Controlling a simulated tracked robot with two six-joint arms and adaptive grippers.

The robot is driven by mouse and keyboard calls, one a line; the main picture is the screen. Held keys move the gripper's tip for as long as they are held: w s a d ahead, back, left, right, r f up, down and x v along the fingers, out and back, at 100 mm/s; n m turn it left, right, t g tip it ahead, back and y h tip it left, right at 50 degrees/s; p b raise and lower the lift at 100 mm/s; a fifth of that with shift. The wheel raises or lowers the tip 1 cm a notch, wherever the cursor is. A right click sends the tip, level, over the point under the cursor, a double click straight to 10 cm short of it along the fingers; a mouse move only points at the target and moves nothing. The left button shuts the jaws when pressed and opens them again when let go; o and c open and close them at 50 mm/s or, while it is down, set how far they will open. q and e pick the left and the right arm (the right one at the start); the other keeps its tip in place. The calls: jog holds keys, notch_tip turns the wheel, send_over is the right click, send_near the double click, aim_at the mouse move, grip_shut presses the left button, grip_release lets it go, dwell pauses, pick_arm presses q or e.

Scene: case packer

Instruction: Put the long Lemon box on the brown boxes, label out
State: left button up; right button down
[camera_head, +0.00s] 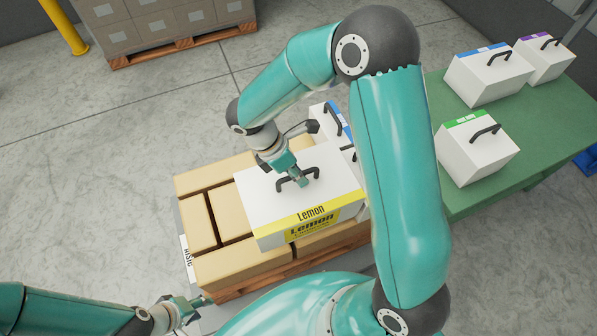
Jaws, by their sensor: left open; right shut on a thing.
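The long Lemon box (280,213) is white with a yellow "Lemon" label band and a dark handle on top. It is on or just above the brown boxes (205,262), its label side toward the near side of the picture; I cannot tell whether it touches them. My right gripper (298,181) is shut on the Lemon box's handle from above. My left gripper (201,301) is open and empty at the lower left, beside the near left corner of the pallet. Part of the Lemon box's right end is hidden by my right arm.
White boxes with blue labels (326,112) stand behind the Lemon box, partly hidden. A green table (540,135) at right holds a green-labelled box (477,146), a blue-labelled box (488,76) and a purple-labelled box (543,58). A loaded pallet (180,48) and yellow post (64,27) stand behind.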

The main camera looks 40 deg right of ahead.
aim_at(294, 183)
jog(key=shift+f+b, duration=2.25)
jog(key=shift+f, duration=1.05)
jog(key=shift+f+b, duration=0.3)
jog(key=shift+f, duration=0.05)
jog(key=c, duration=1.1)
grip_release()
jog(key=shift+f, duration=0.1)
